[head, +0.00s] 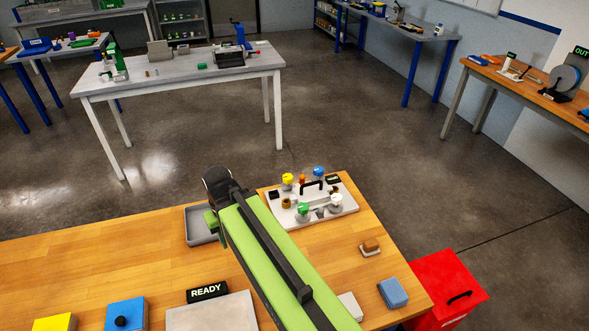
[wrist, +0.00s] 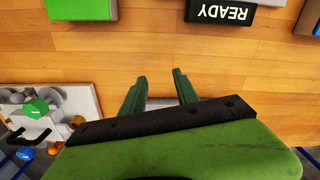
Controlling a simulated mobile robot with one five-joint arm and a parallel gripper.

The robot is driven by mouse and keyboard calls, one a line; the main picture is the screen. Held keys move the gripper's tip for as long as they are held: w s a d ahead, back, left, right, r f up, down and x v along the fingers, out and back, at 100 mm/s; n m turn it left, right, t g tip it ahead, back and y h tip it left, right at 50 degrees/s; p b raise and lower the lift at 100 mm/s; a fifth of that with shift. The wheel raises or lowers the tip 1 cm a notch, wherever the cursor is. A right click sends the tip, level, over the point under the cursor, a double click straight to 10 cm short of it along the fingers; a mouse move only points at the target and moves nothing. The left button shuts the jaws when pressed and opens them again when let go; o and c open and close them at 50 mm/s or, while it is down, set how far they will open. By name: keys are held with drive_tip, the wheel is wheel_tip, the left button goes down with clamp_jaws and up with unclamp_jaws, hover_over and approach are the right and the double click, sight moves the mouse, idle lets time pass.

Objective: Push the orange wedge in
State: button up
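The small orange piece (head: 302,179) stands among coloured knobs on the white plate (head: 335,212), at the plate's far side. It is too small to tell its wedge shape or how far in it sits. An orange piece (wrist: 56,147) also shows at the lower left of the wrist view. My gripper (wrist: 159,74) points down over the wooden bench, its two green fingers apart with nothing held between them. In the head view it is left of the plate, by a grey tray (head: 192,241); my arm hides part of the bench.
The plate also bears yellow (head: 288,179), blue (head: 319,171), green (head: 303,208) and white knobs and a black handle (head: 312,185). A READY sign (head: 207,291), a blue block (head: 393,292) and a small brown block (head: 371,244) are on the bench.

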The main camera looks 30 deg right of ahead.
drive_tip(key=shift+o, duration=0.3)
drive_tip(key=shift+d+r, duration=0.1)
drive_tip(key=shift+o, duration=0.5)
drive_tip(key=w+d+r+m+p, duration=0.4)
drive_tip(key=w+d, duration=0.4)
drive_tip(key=d, duration=0.3)
drive_tip(key=shift+r+m+p, duration=0.3)
drive_tip(key=shift+r+p, duration=0.5)
wheel_tip(320, 180, up, 6)
drive_tip(key=m+t+p, duration=0.2)
drive_tip(key=m+p, duration=0.4)
drive_tip(key=m, duration=0.3)
hover_over(303, 176)
drive_tip(key=s+d, duration=0.1)
drive_tip(key=s, duration=0.2)
drive_tip(key=shift+y, duration=0.4)
drive_tip(key=w+f+b, duration=0.1)
drive_tip(key=f+b, duration=0.4)
drive_tip(key=w+f+b, duration=0.1)
drive_tip(key=f+b, duration=0.5)
drive_tip(key=w+a+f+b, duration=0.1)
drive_tip(key=f+b, duration=0.4)
drive_tip(key=shift+w+f+b, duration=0.1)
drive_tip(key=shift+f+b, duration=0.15)
drive_tip(key=shift+b, duration=0.15)
drive_tip(key=shift+r, duration=0.1)
clamp_jaws()
